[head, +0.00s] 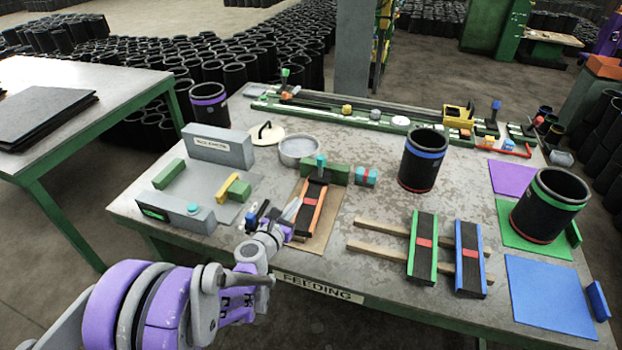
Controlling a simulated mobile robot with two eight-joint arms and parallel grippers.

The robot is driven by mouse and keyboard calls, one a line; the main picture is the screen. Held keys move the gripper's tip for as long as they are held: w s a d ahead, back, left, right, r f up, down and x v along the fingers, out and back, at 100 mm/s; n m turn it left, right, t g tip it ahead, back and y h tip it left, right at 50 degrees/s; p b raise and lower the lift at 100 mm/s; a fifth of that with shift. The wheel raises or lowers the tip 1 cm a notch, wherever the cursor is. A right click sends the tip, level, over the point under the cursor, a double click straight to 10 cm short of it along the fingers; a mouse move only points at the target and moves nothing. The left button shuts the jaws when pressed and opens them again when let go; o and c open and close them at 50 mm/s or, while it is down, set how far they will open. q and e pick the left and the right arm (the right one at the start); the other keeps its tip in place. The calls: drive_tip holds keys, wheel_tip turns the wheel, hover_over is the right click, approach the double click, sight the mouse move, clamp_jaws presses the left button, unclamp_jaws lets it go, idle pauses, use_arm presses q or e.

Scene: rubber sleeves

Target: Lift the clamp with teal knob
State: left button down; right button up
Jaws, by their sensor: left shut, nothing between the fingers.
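The teal knob (321,160) stands upright at the back end of a black strip with orange edges (312,205), between green blocks (339,174). I take it to be the knob of the clamp; the clamp's body is small and hard to make out. The strip lies on a brown board near the table's front edge. My left gripper (291,210) is shut and empty, at the left side of the strip, nearer the front than the knob. Its tips look close to the strip; I cannot tell whether they touch. My right gripper is out of view.
A grey box (221,146) and a control panel (177,212) stand on the left. A round metal dish (299,150) is behind the green blocks. A teal-and-red block (366,177) lies to the right. Black sleeves (423,160) and green- and blue-edged strips (423,247) occupy the right.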

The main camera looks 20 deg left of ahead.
sight(310, 194)
use_arm(q)
drive_tip(key=p+x, duration=0.1)
drive_tip(key=x, duration=0.9)
drive_tip(key=shift+w, duration=0.25)
drive_tip(key=shift+w+d+r+p, duration=0.2)
drive_tip(key=shift+w+r+p, duration=0.2)
drive_tip(key=shift+w+r, duration=0.5)
drive_tip(key=shift+w+d+r, duration=0.1)
drive_tip(key=shift+w+r, duration=0.2)
drive_tip(key=shift+w, duration=0.15)
